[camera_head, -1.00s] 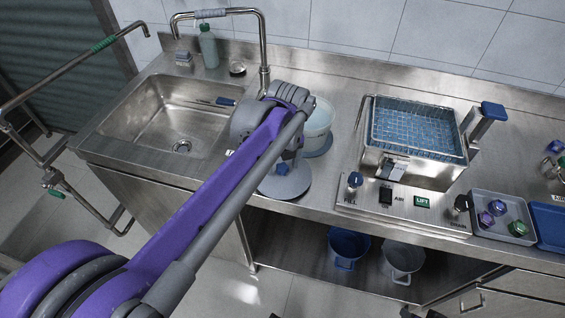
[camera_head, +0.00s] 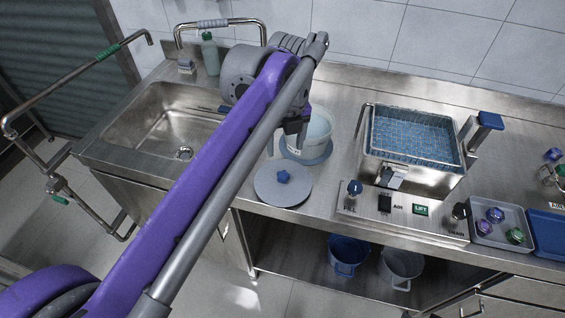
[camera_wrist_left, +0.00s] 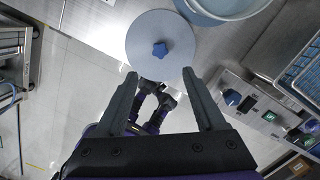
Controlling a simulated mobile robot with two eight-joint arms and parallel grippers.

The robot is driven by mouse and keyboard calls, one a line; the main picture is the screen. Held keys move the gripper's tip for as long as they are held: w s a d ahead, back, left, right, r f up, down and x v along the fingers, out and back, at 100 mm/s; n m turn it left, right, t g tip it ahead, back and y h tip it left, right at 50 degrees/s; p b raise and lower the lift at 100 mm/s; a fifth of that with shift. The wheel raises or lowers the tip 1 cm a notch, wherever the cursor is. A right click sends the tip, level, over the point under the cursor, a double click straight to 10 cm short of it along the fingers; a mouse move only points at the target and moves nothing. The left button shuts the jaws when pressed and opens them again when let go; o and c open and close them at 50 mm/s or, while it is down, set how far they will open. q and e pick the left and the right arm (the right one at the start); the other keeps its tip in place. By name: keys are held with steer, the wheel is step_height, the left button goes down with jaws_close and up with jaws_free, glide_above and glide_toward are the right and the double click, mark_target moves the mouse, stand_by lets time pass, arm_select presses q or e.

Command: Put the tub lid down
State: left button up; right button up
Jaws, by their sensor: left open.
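The tub lid (camera_head: 268,190) is a round grey disc with a blue star-shaped knob (camera_head: 283,176). It lies flat on the steel counter near the front edge, in front of the white tub (camera_head: 318,130). My left gripper (camera_head: 291,137) is above the counter beside the tub, apart from the lid. In the left wrist view the open fingers (camera_wrist_left: 160,85) are empty, and the lid (camera_wrist_left: 140,45) with its knob (camera_wrist_left: 160,49) shows beyond their tips. The tub's rim (camera_wrist_left: 225,15) shows at the top. My right gripper is not clearly seen.
The sink (camera_head: 170,120) is to the left, with a green bottle (camera_head: 210,55) behind it. A basket unit (camera_head: 415,140) and its control panel (camera_head: 400,208) stand right of the tub. A grey tray (camera_head: 490,238) holds several knobs. Two buckets (camera_head: 346,255) (camera_head: 402,262) sit on the lower shelf.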

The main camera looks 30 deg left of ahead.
arm_select(q)
steer(key=s+d+f+n+t, duration=0.2)
steer(key=s+f+n, duration=0.6)
steer(key=n, duration=0.5)
steer(key=s+d+f+n+t+h, duration=0.1)
steer(key=s+d+f+n+t, duration=0.1)
steer(key=s+f+n, duration=0.5)
step_height(320, 180, down, 4)
steer(key=d+n, duration=0.1)
steer(key=n, duration=0.5)
steer(key=shift+s+d+n, duration=0.3)
steer(key=shift+s, duration=0.1)
step_height(320, 180, up, 6)
steer(key=w+p, duration=0.1)
steer(key=p, duration=0.4)
steer(key=shift+w, duration=0.15)
steer(key=shift+w, duration=0.15)
